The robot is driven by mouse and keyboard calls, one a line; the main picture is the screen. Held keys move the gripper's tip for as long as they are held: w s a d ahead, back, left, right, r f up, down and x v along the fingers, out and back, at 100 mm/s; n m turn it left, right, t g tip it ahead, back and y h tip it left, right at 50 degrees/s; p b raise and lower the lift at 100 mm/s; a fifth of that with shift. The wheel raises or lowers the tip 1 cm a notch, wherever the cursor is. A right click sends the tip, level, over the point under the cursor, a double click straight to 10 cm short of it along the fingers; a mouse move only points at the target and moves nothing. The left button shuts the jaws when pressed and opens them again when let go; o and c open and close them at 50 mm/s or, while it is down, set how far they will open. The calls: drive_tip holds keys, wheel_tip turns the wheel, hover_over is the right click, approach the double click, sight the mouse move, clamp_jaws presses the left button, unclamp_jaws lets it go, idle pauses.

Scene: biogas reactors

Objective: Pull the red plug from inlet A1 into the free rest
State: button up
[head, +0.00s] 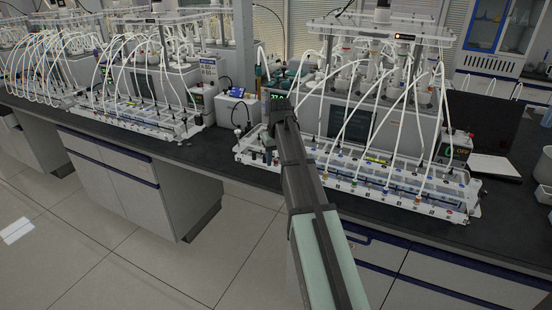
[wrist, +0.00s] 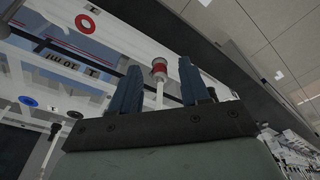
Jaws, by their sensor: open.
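In the wrist view, the red plug (wrist: 159,69) has a red band and a pale end, with a thin white stem below it. It stands in line with the gap between the two blue fingers of my gripper (wrist: 160,80). The fingers are apart, and neither visibly touches the plug. A red ring mark (wrist: 85,22) shows on the white rack at upper left. In the head view, the end of my arm is at the left end of the near reactor's white rack (head: 350,187). The fingers and the red plug cannot be made out there. Labels for A1 and the rest are not readable.
The near reactor (head: 365,115) stands behind the rack, with several white tubes arching down to it. A second reactor with its rack (head: 140,118) stands to the left. A small blue-white device (head: 238,107) sits between them. The dark bench front edge (head: 215,172) is clear.

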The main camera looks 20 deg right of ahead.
wheel_tip(320, 180, up, 14)
drive_tip(key=s, duration=0.2)
drive_tip(key=shift+f, duration=0.2)
idle(0.4)
